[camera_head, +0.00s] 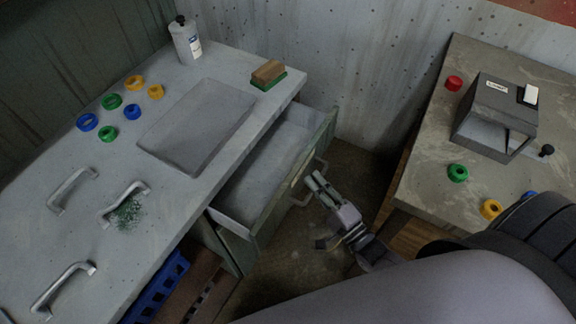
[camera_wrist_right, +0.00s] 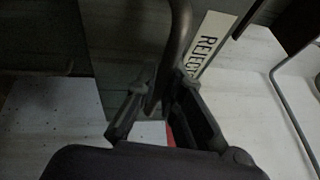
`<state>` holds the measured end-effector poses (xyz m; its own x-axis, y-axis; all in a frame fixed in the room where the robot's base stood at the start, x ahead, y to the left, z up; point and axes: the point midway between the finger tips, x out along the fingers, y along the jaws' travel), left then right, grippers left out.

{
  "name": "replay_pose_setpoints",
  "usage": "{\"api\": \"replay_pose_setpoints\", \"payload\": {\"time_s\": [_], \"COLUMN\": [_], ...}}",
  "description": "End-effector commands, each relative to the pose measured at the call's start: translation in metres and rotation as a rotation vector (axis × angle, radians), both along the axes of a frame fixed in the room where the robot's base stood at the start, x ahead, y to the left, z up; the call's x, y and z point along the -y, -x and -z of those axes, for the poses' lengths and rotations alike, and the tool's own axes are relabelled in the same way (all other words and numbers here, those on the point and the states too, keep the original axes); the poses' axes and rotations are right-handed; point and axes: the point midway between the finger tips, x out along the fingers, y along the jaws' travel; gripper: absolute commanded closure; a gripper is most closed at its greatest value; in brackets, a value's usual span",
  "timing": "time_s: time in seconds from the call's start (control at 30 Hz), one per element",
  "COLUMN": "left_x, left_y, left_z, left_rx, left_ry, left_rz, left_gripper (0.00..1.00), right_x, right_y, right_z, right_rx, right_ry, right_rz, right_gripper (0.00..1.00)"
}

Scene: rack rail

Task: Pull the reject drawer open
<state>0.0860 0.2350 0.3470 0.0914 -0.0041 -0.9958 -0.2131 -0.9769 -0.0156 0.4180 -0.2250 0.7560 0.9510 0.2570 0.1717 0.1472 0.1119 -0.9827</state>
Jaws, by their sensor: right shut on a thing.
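The reject drawer (camera_head: 262,178) stands pulled out from under the left worktop, and its pale inside shows empty in the head view. Its green-grey front carries a bar handle (camera_head: 304,192) and, in the right wrist view, a white label (camera_wrist_right: 210,42) reading "REJECT". My right gripper (camera_head: 312,181) is at the drawer front, shut on the handle bar, which also shows between the fingers in the right wrist view (camera_wrist_right: 180,45). My left gripper is not in view.
The right bench (camera_head: 420,170) bears a grey device (camera_head: 494,118) and more rings. A blue crate (camera_head: 155,290) sits below the worktop. Floor shows between the benches.

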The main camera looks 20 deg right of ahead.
Motion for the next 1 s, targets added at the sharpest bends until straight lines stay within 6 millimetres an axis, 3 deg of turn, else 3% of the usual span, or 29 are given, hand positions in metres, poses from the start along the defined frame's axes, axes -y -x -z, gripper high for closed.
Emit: {"api": "replay_pose_setpoints", "payload": {"time_s": [0.1,0.4,0.63,1.0], "left_x": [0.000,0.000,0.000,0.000], "left_y": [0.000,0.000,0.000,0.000], "left_z": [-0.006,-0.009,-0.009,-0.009], "left_rx": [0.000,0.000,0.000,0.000], "left_ry": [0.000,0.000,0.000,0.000], "left_rz": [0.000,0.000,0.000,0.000], "left_gripper": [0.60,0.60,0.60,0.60], "right_x": [0.024,0.066,0.081,0.083], "right_y": [0.032,0.086,0.104,0.107], "right_z": [0.002,0.002,0.002,0.002], "right_rx": [-0.011,-0.007,-0.005,-0.004], "right_ry": [0.004,0.000,-0.002,-0.002], "right_rz": [-0.003,0.000,0.001,0.001], "right_gripper": [1.00,1.00,1.00,1.00]}}
